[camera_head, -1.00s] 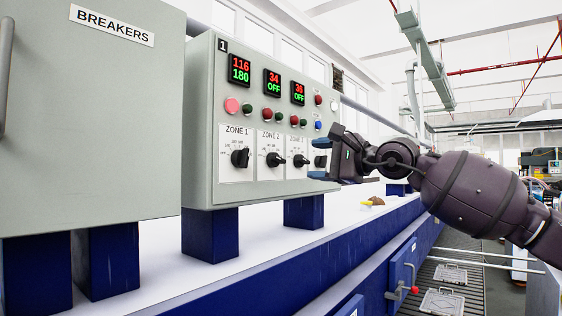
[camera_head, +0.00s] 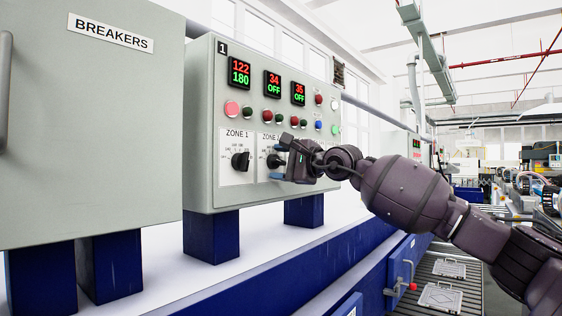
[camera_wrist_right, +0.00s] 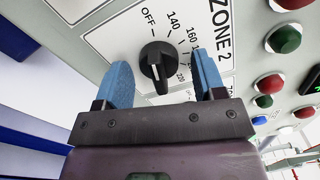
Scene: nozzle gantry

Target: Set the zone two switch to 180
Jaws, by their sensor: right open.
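The zone two switch is a black knob (camera_head: 273,161) on the grey control panel, under the label ZONE 2. In the right wrist view the knob (camera_wrist_right: 156,56) sits between my two blue fingers, with printed marks OFF, 140, 160 and more around it. The zone two display (camera_head: 272,84) reads 34 over OFF. My right gripper (camera_head: 279,162) is open at the knob, one finger on each side; a gap shows beside the left finger, and contact is not clear. It hides part of the zone two plate and the switches to the right. My left gripper is not in view.
The zone one knob (camera_head: 240,161) is close on the left; its display (camera_head: 240,72) reads 122 over 180. Red and green buttons (camera_head: 294,120) sit just above the gripper. A breaker cabinet (camera_head: 90,140) stands at the left. A white counter (camera_head: 165,262) runs below the panel.

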